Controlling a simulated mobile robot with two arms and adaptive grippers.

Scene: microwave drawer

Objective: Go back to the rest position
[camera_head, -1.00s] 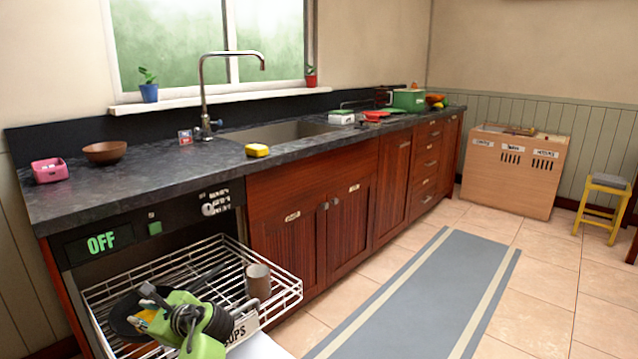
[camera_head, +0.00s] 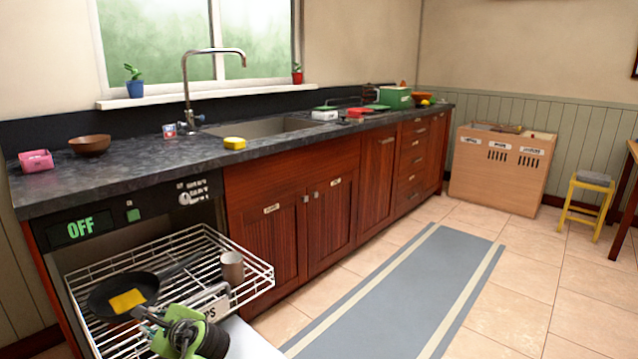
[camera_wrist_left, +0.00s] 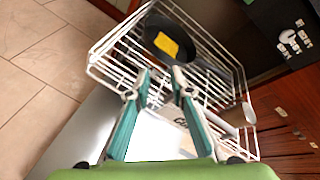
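My left gripper (camera_head: 150,318) is at the bottom of the head view, over the front edge of the pulled-out wire drawer (camera_head: 258,283). In the left wrist view its two fingers (camera_wrist_left: 160,74) stand apart with nothing between them, so it is open and empty. A black frying pan (camera_head: 100,300) with a flat yellow piece (camera_head: 127,300) in it lies in the drawer, clear of the fingers. The pan also shows beyond the fingertips in the left wrist view (camera_wrist_left: 152,35). A grey-brown cup (camera_head: 232,267) stands in the drawer's right part. My right gripper is not in view.
The dark counter (camera_head: 130,165) behind the drawer holds a pink container (camera_head: 36,161), a brown bowl (camera_head: 89,145) and a yellow sponge (camera_head: 235,143). Open floor with a grey runner (camera_head: 400,290) lies to the right.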

